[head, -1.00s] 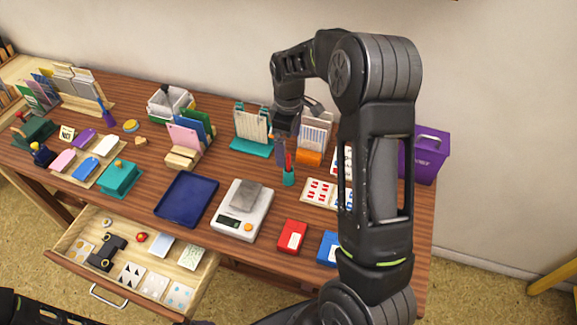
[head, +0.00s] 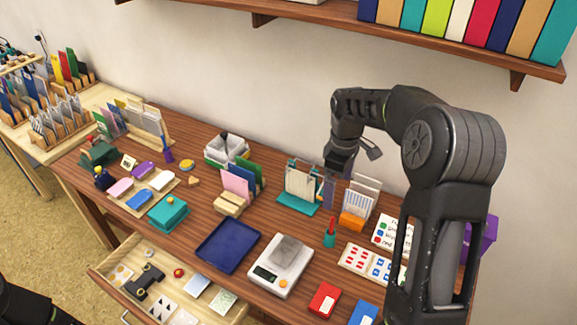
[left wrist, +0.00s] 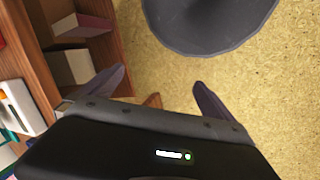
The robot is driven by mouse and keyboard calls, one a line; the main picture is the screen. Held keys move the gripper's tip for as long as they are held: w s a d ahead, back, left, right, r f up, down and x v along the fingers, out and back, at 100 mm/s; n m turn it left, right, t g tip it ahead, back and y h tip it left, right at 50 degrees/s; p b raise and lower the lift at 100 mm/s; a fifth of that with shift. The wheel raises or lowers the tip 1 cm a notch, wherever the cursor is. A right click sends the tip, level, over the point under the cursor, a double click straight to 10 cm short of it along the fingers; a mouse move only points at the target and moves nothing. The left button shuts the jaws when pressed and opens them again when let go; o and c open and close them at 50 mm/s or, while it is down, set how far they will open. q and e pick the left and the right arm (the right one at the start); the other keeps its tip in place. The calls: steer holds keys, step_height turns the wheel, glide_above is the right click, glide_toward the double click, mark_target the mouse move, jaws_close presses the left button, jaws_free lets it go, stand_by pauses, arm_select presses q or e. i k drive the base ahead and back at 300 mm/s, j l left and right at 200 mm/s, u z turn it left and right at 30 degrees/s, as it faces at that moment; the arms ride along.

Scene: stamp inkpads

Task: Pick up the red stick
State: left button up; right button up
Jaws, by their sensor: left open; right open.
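The red stick (head: 333,222) stands upright in a small teal holder (head: 330,240) on the desk, right of the middle in the head view. My right gripper (head: 328,196) points down just above and behind the stick in the picture. It is open, and nothing shows between its fingers. Whether it lines up with the stick in depth is hard to tell. My left gripper (left wrist: 157,88) is open and empty in the left wrist view, over the floor beside the wooden furniture.
A teal card rack (head: 298,205) and an orange-based rack (head: 352,221) stand close behind the stick. A white scale (head: 263,273) and blue tray (head: 203,262) lie in front. An open drawer (head: 105,283) juts out at the front left. A shelf (head: 290,20) hangs above.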

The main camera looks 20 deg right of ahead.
mark_target(331, 230)
steer(key=k+j, duration=0.8)
steer(key=j, duration=0.1)
